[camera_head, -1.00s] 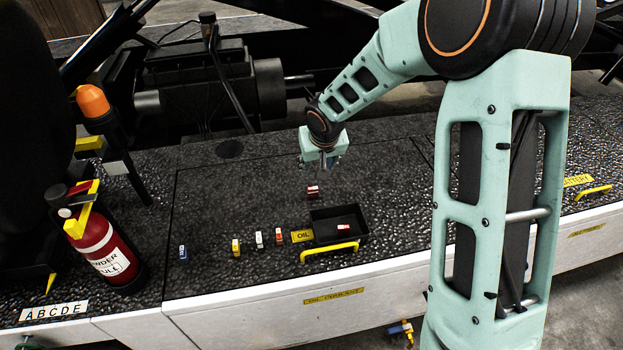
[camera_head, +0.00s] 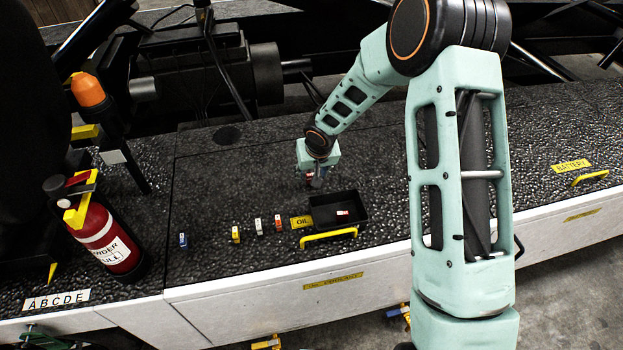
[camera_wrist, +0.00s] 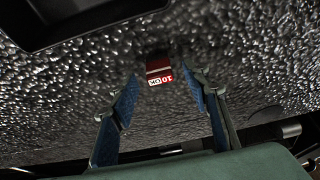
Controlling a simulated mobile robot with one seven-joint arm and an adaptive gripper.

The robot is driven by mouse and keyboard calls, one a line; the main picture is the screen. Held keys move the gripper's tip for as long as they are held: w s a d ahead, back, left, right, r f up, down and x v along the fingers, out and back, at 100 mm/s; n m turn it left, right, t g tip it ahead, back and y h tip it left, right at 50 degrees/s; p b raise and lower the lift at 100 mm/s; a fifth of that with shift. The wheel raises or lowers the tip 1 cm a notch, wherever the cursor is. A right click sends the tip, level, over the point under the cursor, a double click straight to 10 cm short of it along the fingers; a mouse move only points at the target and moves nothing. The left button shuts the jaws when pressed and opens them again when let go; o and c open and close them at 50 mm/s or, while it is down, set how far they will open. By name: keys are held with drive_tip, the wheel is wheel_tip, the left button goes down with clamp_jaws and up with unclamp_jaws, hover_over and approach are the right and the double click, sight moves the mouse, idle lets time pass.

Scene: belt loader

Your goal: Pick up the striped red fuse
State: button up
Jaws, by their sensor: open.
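A dark red fuse (camera_wrist: 158,66) with a red-and-white label marked with a 10 lies on the textured black deck in the wrist view. My gripper (camera_wrist: 162,84) is open, with one blue-padded finger on each side of this fuse and gaps between. In the head view my gripper (camera_head: 316,181) is low over the deck, just behind the black tray, and mostly hides that fuse. Another red-and-white fuse (camera_head: 342,213) lies inside the tray. I cannot make out stripes clearly on either.
A fire extinguisher (camera_head: 105,235) stands at far left.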

drive_tip(key=shift+x, duration=1.25)
drive_tip(key=shift+c, duration=0.2)
drive_tip(key=c, duration=0.9)
drive_tip(key=shift+r, duration=0.1)
